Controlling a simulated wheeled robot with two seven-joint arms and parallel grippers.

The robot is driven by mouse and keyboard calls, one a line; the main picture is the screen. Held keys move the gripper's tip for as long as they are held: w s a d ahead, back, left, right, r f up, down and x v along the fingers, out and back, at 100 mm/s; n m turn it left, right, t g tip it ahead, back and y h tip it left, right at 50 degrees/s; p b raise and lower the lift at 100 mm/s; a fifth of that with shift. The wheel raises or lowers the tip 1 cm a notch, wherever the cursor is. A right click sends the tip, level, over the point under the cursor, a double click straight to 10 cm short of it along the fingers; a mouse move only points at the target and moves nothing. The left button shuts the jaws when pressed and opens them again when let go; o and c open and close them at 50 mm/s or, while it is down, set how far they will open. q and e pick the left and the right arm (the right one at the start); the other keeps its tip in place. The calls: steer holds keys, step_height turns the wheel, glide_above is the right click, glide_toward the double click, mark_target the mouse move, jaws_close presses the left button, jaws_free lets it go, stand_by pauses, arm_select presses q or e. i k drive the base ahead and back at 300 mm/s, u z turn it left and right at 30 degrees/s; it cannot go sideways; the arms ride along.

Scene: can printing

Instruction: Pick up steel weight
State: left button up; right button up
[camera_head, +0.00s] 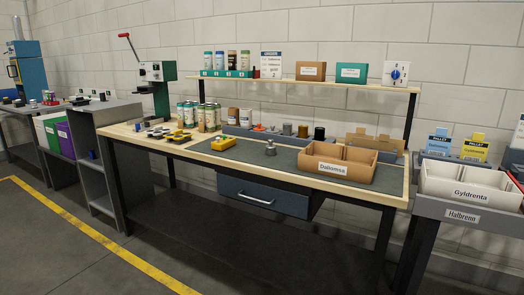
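A small grey metal weight (271,149) with a narrow knob on top stands upright on the dark green mat (232,160) of the workbench. It is in front of the back tray and left of a brown box, with clear mat around it. Neither of my grippers is in view.
A brown divided box (334,169) labelled Dialomea stands on the right of the bench. A shelf (300,82) runs above the back. Floor in front is clear.

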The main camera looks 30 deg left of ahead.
mark_target(270, 149)
steer(key=u, duration=0.65)
steer(key=i, duration=1.55)
steer(key=u, duration=0.95)
